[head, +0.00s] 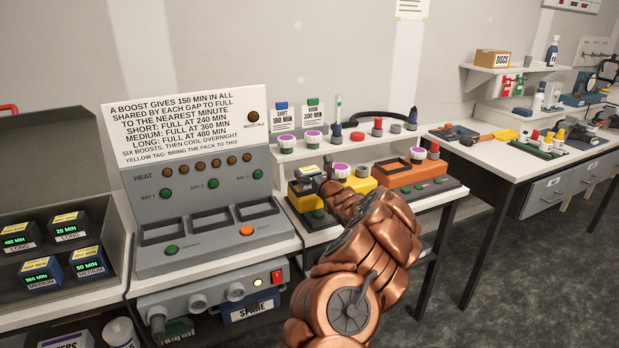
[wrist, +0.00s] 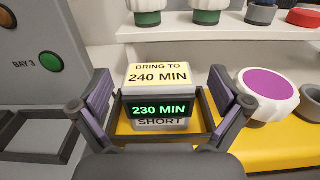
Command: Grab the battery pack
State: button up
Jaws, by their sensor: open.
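A small grey battery pack (wrist: 160,92) sits in a dark-framed slot of the yellow unit (wrist: 275,135). In the wrist view its yellow tag reads "BRING TO 240 MIN", its green display reads 230 MIN and its label reads SHORT. My gripper (wrist: 158,110) is open, with one finger on each side of the pack and a gap visible on both sides. In the head view my gripper (head: 326,172) is over the yellow unit (head: 361,185), and my arm hides much of that unit.
The grey boost panel (head: 208,239), with three empty bays, stands left. Several other packs (head: 72,229) sit in a dark bin at far left. An orange unit (head: 417,173) is right of the yellow one.

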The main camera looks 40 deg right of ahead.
jog(key=shift+w+d, duration=0.15)
jog(key=shift+w, duration=0.5)
jog(key=c, duration=1.7)
jog(key=shift+o, duration=0.2)
